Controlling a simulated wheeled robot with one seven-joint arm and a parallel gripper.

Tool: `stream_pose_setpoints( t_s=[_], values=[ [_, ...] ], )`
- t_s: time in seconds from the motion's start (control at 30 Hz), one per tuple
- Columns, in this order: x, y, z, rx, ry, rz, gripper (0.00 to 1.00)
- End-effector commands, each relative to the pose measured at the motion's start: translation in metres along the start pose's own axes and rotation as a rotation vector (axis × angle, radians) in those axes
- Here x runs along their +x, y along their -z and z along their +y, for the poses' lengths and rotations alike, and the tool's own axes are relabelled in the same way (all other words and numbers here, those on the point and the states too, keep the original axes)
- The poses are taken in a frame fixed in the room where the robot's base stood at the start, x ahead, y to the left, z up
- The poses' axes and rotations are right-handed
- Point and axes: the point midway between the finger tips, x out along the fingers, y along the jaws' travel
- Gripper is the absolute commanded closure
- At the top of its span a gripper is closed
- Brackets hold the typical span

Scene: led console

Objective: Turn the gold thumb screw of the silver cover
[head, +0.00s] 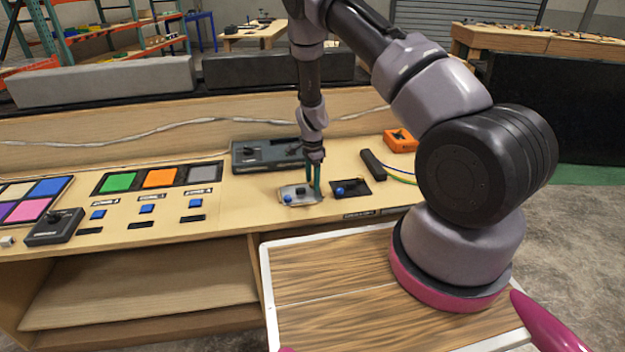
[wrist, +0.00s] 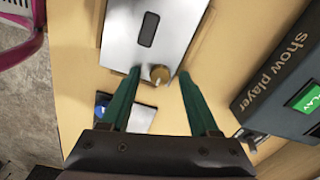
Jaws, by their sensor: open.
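The silver cover (wrist: 178,25) is a flat metal plate with a dark slot in the wrist view. Its gold thumb screw (wrist: 159,74) is a small round knob near the cover's lower edge. My gripper (wrist: 157,73) has two green fingers, open, one on each side of the screw with gaps showing between. In the head view the silver cover (head: 300,195) lies on the console top, and my gripper (head: 314,186) points down at its right part. The screw is too small to make out there.
A dark box marked "show player" (wrist: 262,75) stands to the right in the wrist view. A black plate with a blue knob (head: 350,189) lies right of the cover in the head view. An orange box (head: 400,140) and coloured buttons (head: 160,178) are on the console.

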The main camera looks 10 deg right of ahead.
Motion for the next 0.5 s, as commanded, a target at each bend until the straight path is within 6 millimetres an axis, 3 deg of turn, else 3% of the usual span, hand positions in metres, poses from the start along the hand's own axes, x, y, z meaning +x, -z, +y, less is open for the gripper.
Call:
stream_pose_setpoints(
  t_s=[0.2, 0.37, 0.5],
  values=[
    [0.0001, 0.0001, -0.0001, 0.0, 0.0, 0.0, 0.38],
    [0.0, 0.0002, -0.0001, 0.0, 0.0, 0.0, 0.99],
    [-0.0001, 0.0002, -0.0002, -0.001, 0.0, 0.0, 1.0]
  ],
)
